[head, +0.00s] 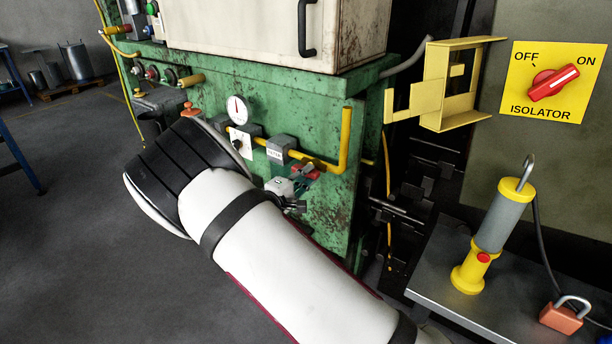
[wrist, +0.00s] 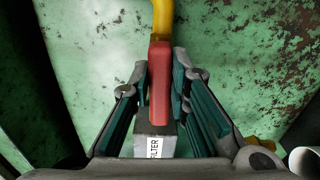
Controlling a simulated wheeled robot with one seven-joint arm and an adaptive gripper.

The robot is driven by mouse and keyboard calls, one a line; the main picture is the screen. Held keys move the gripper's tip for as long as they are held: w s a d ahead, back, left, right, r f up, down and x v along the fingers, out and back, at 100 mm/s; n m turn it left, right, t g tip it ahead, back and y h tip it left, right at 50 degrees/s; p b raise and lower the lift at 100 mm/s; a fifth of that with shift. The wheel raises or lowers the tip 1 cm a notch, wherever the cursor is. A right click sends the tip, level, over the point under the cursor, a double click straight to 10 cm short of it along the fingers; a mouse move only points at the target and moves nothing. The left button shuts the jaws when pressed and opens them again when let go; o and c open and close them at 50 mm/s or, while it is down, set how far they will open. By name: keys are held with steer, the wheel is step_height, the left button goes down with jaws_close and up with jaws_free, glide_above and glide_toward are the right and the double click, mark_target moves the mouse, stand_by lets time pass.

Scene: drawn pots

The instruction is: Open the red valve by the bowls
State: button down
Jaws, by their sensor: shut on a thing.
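The red valve handle (wrist: 160,84) stands in the middle of the wrist view, with a yellow pipe (wrist: 163,18) above it and a grey block marked FILTER (wrist: 157,146) below it. In this view the handle runs in line with the pipe. My gripper (wrist: 162,72) has a teal-lined finger on each side of the handle and is shut on it. In the head view the red handle (head: 306,171) shows small at the tip of my gripper (head: 300,186), beside the yellow pipe. My arm covers the area below the filter block, and I cannot make out any bowls.
A round gauge (head: 237,110) and a grey filter block (head: 281,149) sit on the green machine (head: 335,105). A yellow bracket (head: 450,84) and an isolator switch (head: 552,83) are to the right. A lamp (head: 488,235) and padlock (head: 565,316) stand on a grey table (head: 440,270).

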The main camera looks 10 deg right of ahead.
steer(key=shift+f+m, duration=0.15)
steer(key=shift+m, duration=0.35)
steer(key=c, duration=1.5)
jaws_free()
steer(key=shift+s+a, duration=0.1)
steer(key=v, duration=1.2)
